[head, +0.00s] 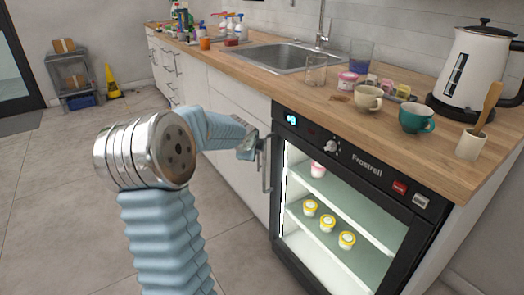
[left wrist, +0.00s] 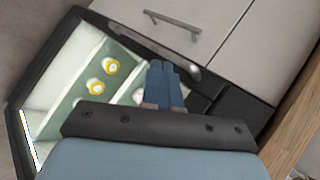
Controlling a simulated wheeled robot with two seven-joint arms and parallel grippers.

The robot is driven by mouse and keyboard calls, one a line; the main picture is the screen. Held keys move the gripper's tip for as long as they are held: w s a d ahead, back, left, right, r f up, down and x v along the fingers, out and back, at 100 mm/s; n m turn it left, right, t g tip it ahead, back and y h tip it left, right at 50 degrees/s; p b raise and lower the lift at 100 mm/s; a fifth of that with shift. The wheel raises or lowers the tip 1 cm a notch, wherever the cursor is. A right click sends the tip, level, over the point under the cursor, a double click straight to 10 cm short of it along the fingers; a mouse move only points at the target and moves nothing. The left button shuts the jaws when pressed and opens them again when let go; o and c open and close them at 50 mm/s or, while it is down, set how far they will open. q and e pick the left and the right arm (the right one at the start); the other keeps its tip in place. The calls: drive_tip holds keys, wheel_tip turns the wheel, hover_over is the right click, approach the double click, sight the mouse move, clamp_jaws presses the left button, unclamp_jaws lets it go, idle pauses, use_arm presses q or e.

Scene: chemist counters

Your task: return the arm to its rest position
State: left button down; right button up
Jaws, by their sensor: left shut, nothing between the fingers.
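My left arm rises from the bottom of the head view and bends toward the small glass-front fridge (head: 395,210). My left gripper (head: 252,146) is beside the upper end of the fridge's vertical handle (head: 266,170). In the left wrist view the two blue fingers of my left gripper (left wrist: 165,85) lie together, shut and empty, in front of the fridge (left wrist: 75,100). Whether the fingertips touch the handle is hard to tell. The fridge door appears shut. My right gripper is in neither view.
The wooden counter (head: 245,62) above carries a sink (head: 285,55), a beige cup (head: 368,97), a teal cup (head: 416,118) and a white kettle (head: 475,70). Yellow-lidded cups (head: 328,223) stand inside the fridge. The floor (head: 50,200) at left is open, with a shelf rack (head: 76,85) far back.

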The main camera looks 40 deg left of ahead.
use_arm(q)
drive_tip(key=shift+s+r, duration=0.2)
drive_tip(key=shift+s, duration=0.1)
drive_tip(key=w+d+f+n+g+h, duration=0.2)
drive_tip(key=d+f+n+h, duration=0.35)
drive_tip(key=d+f, duration=1.75)
drive_tip(key=s+d+f+n+g+h, duration=0.2)
drive_tip(key=s+d+f+n, duration=0.1)
drive_tip(key=s+d+f, duration=0.4)
drive_tip(key=s+d+f+n+g+h, duration=0.2)
drive_tip(key=s+d+f, duration=0.5)
drive_tip(key=s+d, duration=0.6)
drive_tip(key=d+n+g, duration=0.1)
drive_tip(key=d+n, duration=0.1)
drive_tip(key=d, duration=0.1)
drive_tip(key=shift+s+d+f, duration=0.15)
drive_tip(key=shift+s+f, duration=0.05)
drive_tip(key=shift+f, duration=0.1)
drive_tip(key=shift+n, duration=0.25)
